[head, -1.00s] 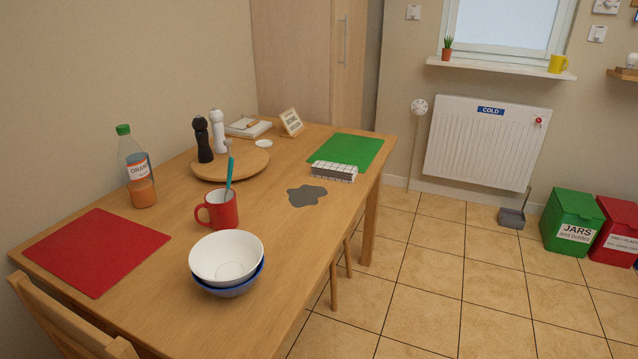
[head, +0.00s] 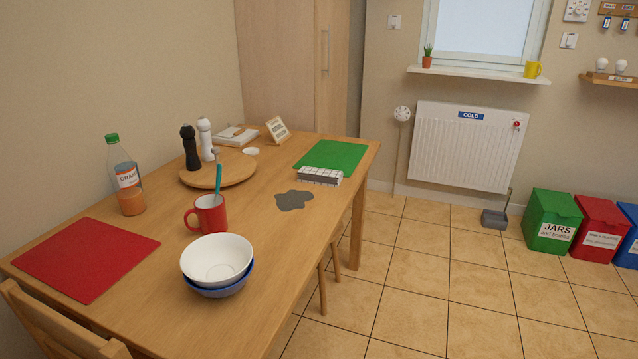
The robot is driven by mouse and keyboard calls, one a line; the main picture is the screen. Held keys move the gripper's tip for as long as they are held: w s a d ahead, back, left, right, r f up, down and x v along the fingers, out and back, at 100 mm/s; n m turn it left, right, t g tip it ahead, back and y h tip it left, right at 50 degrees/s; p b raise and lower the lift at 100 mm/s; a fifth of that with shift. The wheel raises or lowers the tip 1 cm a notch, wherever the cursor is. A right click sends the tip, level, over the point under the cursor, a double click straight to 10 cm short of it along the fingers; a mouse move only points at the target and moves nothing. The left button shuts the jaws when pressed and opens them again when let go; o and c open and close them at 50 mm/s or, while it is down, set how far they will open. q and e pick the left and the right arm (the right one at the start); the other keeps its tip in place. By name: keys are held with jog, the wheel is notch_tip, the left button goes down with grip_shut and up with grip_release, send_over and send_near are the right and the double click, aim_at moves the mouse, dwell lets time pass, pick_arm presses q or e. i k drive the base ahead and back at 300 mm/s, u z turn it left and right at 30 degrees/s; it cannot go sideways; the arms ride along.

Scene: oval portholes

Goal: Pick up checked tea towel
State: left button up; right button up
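A folded black-and-white checked tea towel (head: 320,176) lies on the wooden table (head: 262,235). It sits at the near edge of the green placemat (head: 331,157), close to the table's right edge. It looks like a flat folded block with a white grid top and a darker front side. Neither of my grippers is in the head view.
A grey spill (head: 294,200) lies just in front of the towel. A red mug (head: 207,216), stacked bowls (head: 217,260), a bottle (head: 125,178) and a round board (head: 219,172) occupy the table. A chair (head: 58,325) stands near left.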

aim_at(306, 174)
jog(key=u, duration=1.6)
jog(key=k, duration=0.15)
jog(key=z, duration=2.8)
jog(key=i, duration=0.9)
jog(key=z, duration=0.05)
